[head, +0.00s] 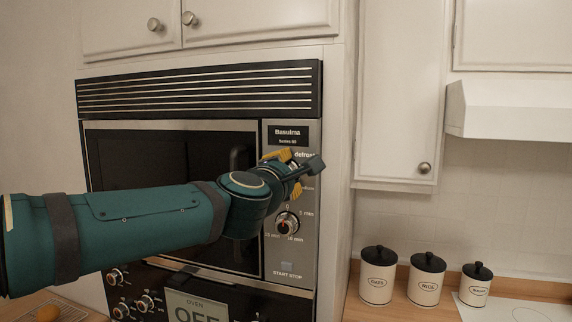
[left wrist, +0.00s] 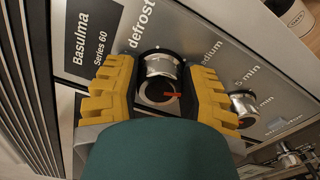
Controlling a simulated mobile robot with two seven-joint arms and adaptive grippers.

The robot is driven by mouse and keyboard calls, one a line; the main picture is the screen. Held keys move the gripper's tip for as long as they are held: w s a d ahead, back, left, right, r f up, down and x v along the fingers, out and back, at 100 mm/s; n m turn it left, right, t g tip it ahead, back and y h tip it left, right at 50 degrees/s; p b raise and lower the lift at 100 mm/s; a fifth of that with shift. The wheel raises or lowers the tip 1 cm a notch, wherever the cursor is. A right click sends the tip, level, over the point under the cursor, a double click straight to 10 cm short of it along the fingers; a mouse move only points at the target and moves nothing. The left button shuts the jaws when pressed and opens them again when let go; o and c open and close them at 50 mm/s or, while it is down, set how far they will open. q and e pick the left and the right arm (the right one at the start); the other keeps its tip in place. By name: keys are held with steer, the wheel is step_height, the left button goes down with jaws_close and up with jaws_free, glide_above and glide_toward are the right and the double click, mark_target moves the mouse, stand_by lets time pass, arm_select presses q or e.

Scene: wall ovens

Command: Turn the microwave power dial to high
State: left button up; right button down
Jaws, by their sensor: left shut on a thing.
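The microwave (head: 292,258) is built into the wall, with its control panel on the right side. Its power dial (left wrist: 160,68) is a round silver knob with a red mark, between the "defrost" and "medium" labels in the left wrist view. The red mark points right in that view. My left gripper (head: 288,168) is at the upper dial on the panel, its yellow fingers (left wrist: 158,85) shut on the knob from both sides. In the head view the gripper mostly hides this dial. The "high" label cannot be seen. My right gripper is not in view.
The timer dial (head: 287,222) sits just below the power dial and also shows in the left wrist view (left wrist: 243,104). A start/stop button (head: 286,267) is lower. Oven knobs (head: 116,276) are below the microwave. Canisters (head: 378,277) stand on the right counter.

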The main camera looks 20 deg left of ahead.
arm_select(q)
steer(key=shift+r+m+p, duration=0.1)
steer(key=shift+m+p, duration=0.65)
steer(key=shift+m, duration=0.95)
steer(key=o, duration=1.3)
steer(key=shift+s, duration=0.1)
steer(key=s, duration=1.1)
steer(key=shift+s+a, duration=0.2)
steer(key=shift+s, duration=0.2)
